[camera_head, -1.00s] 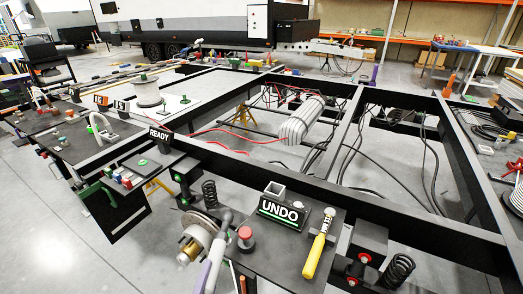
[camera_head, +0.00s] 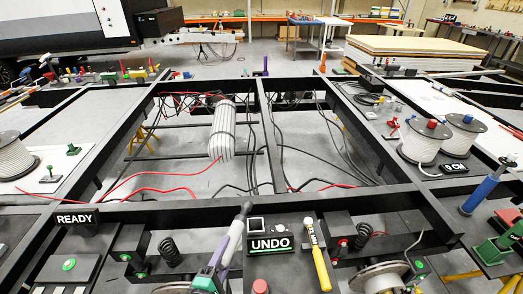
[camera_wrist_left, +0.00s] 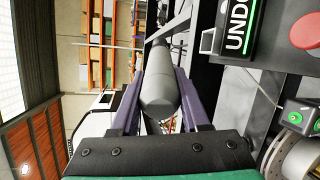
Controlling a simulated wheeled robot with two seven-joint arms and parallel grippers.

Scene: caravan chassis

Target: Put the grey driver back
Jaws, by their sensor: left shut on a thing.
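The grey driver (camera_head: 236,228) is a grey rod in my left gripper (camera_head: 218,268), leaning up and to the right in the head view. Its upper end shows beside the black UNDO block (camera_head: 270,245). In the left wrist view the grey driver (camera_wrist_left: 159,90) lies between the purple fingers of my left gripper (camera_wrist_left: 160,88), which are shut on it. The UNDO block has a grey square-mouthed holder (camera_head: 256,225) on its top left. I cannot tell whether the driver touches it. My right gripper is not in view.
A yellow-handled tool (camera_head: 321,268) leans right of the UNDO block. A red button (camera_head: 260,286) sits in front of it. Coil springs, a READY block (camera_head: 75,219) and cable reels (camera_head: 423,139) stand around. The black chassis rail (camera_head: 180,212) runs behind.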

